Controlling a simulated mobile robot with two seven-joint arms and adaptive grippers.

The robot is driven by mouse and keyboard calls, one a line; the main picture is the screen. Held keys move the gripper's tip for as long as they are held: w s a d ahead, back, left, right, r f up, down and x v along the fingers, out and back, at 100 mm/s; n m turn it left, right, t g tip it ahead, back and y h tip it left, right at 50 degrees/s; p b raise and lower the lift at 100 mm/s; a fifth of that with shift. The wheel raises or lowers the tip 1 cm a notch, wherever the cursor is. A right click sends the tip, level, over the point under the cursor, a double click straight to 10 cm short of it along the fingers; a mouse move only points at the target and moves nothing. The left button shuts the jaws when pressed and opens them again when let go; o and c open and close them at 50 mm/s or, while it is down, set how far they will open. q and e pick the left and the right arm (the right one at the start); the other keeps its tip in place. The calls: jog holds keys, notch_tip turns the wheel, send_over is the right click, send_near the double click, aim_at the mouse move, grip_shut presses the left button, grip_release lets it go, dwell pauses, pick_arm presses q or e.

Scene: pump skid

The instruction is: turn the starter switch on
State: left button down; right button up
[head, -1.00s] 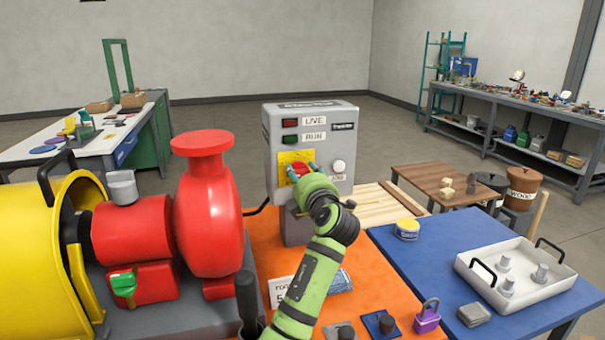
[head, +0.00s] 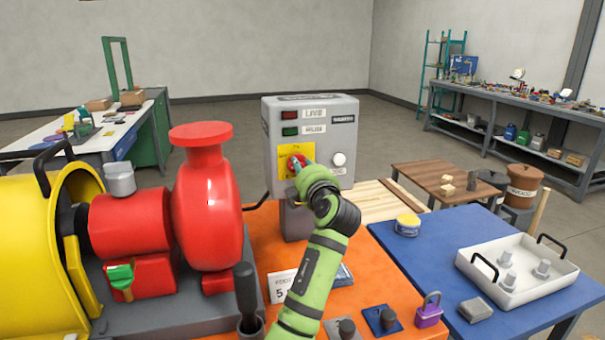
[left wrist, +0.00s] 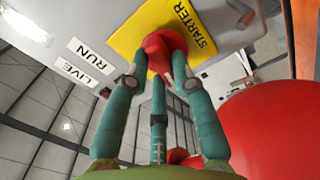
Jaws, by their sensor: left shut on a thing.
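In the head view the knob (head: 296,160) is partly hidden by my fingers. My left gripper (head: 299,166), with teal fingers on a green arm, is shut on the knob. In the left wrist view its fingers (left wrist: 165,72) touch around the knob. A red LIVE lamp (head: 289,114) and a green RUN lamp (head: 290,131) look dark. My right gripper is not in view.
A red pump (head: 208,215) and yellow guard (head: 30,260) stand left of my arm. A purple padlock (head: 428,315) lies on the orange bench. A white tray (head: 520,285) sits on the blue table.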

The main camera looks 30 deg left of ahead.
pick_arm(q)
jog(key=shift+w+d+f+m, duration=0.1)
jog(key=shift+f+m, duration=0.05)
jog(key=shift+m, duration=3.75)
jog(key=shift+w+d+f+m, duration=0.1)
jog(key=shift+f+m, duration=0.05)
jog(key=shift+m, duration=3.75)
jog(key=c, duration=1)
grip_release()
jog(key=shift+c, duration=0.2)
jog(key=v, duration=0.7)
jog(key=shift+s+d, duration=0.15)
jog(key=shift+s, duration=0.05)
